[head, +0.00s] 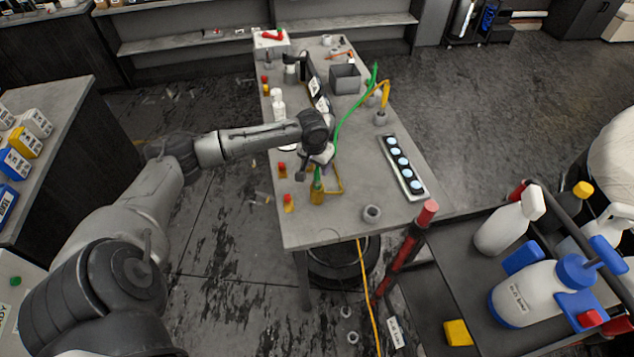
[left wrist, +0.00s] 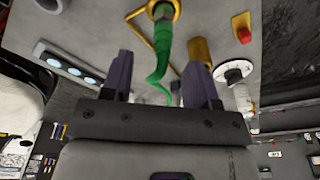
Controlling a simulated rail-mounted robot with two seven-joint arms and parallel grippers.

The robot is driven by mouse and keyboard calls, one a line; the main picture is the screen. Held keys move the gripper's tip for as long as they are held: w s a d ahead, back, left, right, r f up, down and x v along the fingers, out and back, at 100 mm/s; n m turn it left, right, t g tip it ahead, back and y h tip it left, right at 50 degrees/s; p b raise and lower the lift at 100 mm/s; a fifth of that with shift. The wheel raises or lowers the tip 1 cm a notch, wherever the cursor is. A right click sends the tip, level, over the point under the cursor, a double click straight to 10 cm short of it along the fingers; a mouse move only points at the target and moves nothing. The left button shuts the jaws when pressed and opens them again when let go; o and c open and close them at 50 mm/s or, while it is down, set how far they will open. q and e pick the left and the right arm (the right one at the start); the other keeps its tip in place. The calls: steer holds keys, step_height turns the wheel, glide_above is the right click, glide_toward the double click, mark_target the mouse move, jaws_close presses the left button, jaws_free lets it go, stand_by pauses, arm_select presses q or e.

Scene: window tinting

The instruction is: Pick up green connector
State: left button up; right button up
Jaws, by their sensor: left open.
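The green connector (head: 317,184) stands at the near left part of the grey table, on a gold fitting (head: 317,197). A green hose (head: 345,122) runs toward the far right of the table. My left gripper (head: 320,164) is open just above and beside the connector. In the left wrist view the connector (left wrist: 162,36) shows beyond and between the two purple fingers of the gripper (left wrist: 162,62), with a gold ring around its end. My right gripper is not in view.
A tray of light-blue discs (head: 402,168) lies at the table's right edge. A grey bin (head: 345,78), a white bottle (head: 278,105) and small red-topped parts (head: 286,198) stand on the table. A cart with spray bottles (head: 510,225) is at the near right.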

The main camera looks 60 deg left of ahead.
mark_target(317, 171)
arm_select(q)
steer(key=shift+w+a+f, duration=0.1)
steer(key=shift+f, duration=1.3)
steer(key=shift+w+a+f, duration=0.1)
steer(key=shift+f, duration=1.3)
steer(key=c, duration=0.5)
jaws_close()
steer(key=shift+r, duration=0.1)
